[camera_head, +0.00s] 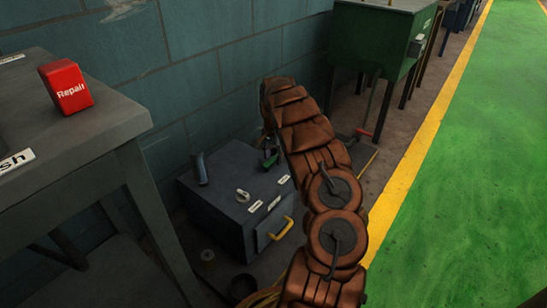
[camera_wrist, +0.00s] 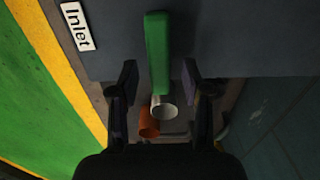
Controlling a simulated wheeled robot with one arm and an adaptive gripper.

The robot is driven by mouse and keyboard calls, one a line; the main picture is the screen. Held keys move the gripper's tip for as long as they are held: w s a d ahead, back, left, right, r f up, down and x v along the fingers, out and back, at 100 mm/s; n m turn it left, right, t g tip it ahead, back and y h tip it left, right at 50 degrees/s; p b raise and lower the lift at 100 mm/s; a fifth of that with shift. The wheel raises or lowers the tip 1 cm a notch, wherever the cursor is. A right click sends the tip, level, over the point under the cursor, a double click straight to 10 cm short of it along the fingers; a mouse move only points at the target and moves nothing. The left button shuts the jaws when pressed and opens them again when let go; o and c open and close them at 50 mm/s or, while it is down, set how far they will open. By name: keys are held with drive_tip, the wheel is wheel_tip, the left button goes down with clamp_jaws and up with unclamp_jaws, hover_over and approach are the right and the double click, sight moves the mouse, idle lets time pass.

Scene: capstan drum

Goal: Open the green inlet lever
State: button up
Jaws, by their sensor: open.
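The green inlet lever (camera_wrist: 157,52) runs up and down the middle of the wrist view, beside a white "Inlet" label (camera_wrist: 77,26). A pale metal pipe end (camera_wrist: 164,108) shows at the lever's lower end. My gripper (camera_wrist: 159,82) is open, with one dark finger on each side of the lever and a visible gap to both. In the head view, a small green part of the lever (camera_head: 271,160) shows at the back right of the dark grey box (camera_head: 226,193). My brown arm hides much of the area around it.
The box top also carries a dark upright handle (camera_head: 201,169) and a light fitting (camera_head: 243,195). A yellow handle (camera_head: 283,229) is on its front. A grey table (camera_head: 108,130) stands left, and a green cabinet (camera_head: 372,42) behind. Open green floor (camera_head: 480,190) lies right.

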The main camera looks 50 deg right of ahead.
drive_tip(key=shift+c, duration=0.3)
clamp_jaws()
drive_tip(key=shift+d, duration=0.15)
drive_tip(key=shift+r, duration=0.1)
